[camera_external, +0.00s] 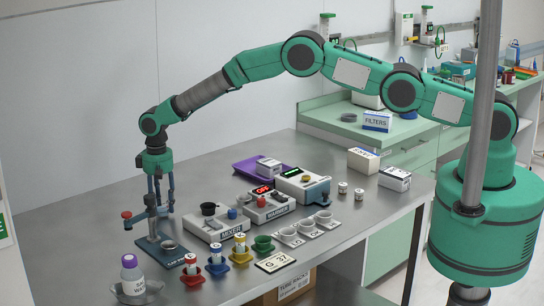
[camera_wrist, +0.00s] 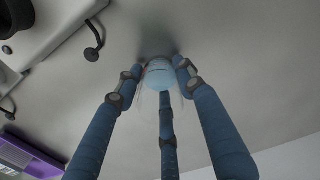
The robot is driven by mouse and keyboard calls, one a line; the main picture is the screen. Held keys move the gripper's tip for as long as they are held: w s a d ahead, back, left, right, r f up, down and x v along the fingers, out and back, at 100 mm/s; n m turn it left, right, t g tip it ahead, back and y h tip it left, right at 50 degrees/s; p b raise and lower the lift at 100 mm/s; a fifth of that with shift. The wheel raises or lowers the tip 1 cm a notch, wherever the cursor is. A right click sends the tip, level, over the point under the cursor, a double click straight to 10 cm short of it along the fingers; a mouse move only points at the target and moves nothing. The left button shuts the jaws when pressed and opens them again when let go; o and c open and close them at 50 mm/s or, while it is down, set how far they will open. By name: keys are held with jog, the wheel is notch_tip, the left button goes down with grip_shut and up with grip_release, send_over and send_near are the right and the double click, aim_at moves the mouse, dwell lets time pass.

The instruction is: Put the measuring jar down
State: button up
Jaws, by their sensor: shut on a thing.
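My gripper (camera_external: 161,208) hangs from the arm at the left of the external view, pointing down behind the blue stand with the red knob. In the wrist view its blue fingers (camera_wrist: 160,82) close around the measuring jar (camera_wrist: 159,76), which looks clear with a pale blue round part. The jar is at the fingertips, over bare grey table top. In the external view I cannot make the jar out behind the fingers and stand. I cannot tell whether its base touches the table.
The steel table (camera_external: 95,205) is bare at its back left. The blue stand (camera_external: 152,226) is close to my fingers. The mixer (camera_external: 216,226), a purple tray (camera_external: 256,166) and several coloured cups stand to the right. A purple-capped bottle (camera_external: 132,275) stands at front left.

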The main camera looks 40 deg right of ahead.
jog(key=shift+f, duration=0.15)
jog(key=o, duration=1.2)
jog(key=shift+c, duration=0.2)
notch_tip(320, 180, up, 12)
jog(key=shift+r, duration=0.2)
dwell(0.6)
